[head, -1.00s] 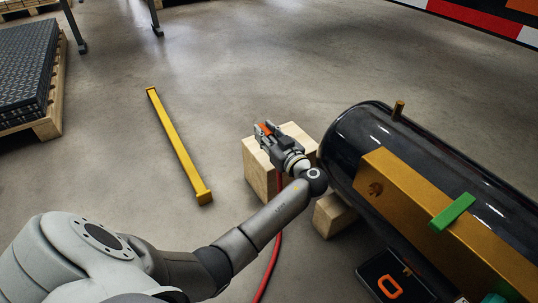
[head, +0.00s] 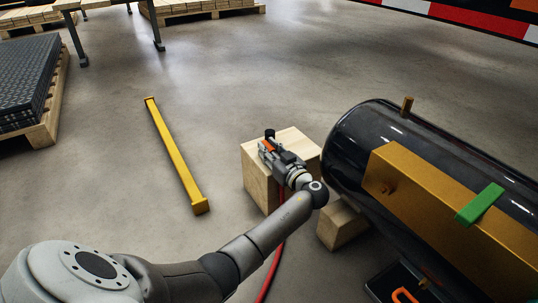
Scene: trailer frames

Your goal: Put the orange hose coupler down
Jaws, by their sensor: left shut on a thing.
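The orange hose coupler (head: 270,146) shows as a small orange piece between the fingers of my left gripper (head: 268,147). The gripper is shut on it, over the top of a light wooden block (head: 300,138). The fingers hide most of the coupler, and I cannot tell whether it touches the block. A red hose (head: 272,262) runs down in front of the block and passes behind my left arm. My right gripper is not in view.
A large black cylindrical tank (head: 355,130) with a yellow beam (head: 420,200) and a green piece (head: 480,204) lies at right, beside a smaller wooden block (head: 340,226). A yellow bar (head: 174,154) lies on the floor at left. Pallets stand at the back left. Open floor lies beyond the block.

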